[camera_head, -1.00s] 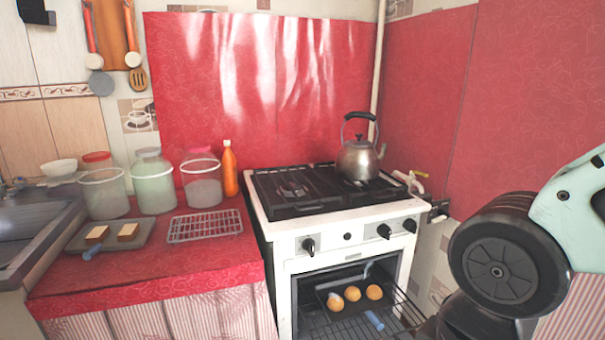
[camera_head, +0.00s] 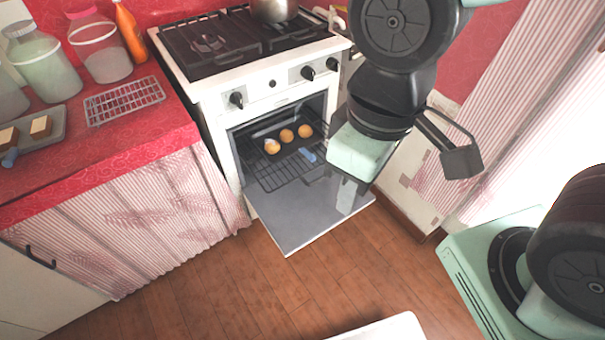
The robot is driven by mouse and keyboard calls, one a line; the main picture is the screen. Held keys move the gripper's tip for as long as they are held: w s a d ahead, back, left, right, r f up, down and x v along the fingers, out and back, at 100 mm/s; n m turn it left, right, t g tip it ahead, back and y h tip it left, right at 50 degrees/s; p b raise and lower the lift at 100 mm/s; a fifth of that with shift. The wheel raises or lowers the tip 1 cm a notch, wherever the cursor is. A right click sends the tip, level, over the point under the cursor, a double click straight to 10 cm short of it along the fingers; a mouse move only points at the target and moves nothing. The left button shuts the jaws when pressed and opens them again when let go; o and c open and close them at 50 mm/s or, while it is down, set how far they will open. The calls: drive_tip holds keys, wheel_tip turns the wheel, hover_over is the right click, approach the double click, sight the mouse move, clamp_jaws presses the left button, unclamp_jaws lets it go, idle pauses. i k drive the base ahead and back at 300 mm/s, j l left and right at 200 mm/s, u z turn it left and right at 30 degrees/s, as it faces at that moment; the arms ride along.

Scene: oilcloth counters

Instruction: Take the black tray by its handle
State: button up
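The black tray (camera_head: 291,148) lies on the wire rack inside the open oven. It carries three round golden buns (camera_head: 287,136). Its blue handle (camera_head: 307,155) points out toward the open front, to the lower right. My gripper (camera_head: 358,158) is in front of the oven's right side, to the right of the handle and apart from it in the picture. The pale green hand shows, but its fingertips are not clear, so I cannot tell whether it is open or shut. Nothing is seen held in it.
The oven door (camera_head: 300,215) is folded down below the rack. On the red counter (camera_head: 150,130) at left are a wire rack (camera_head: 125,101), jars and a grey tray (camera_head: 45,140) with bread and a blue handle. The wooden floor (camera_head: 270,290) before the stove is clear.

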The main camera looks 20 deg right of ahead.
sight(299, 145)
drive_tip(key=i+j, duration=0.35)
drive_tip(key=j, duration=0.15)
drive_tip(key=i+j, duration=0.4)
drive_tip(key=j+z, duration=0.05)
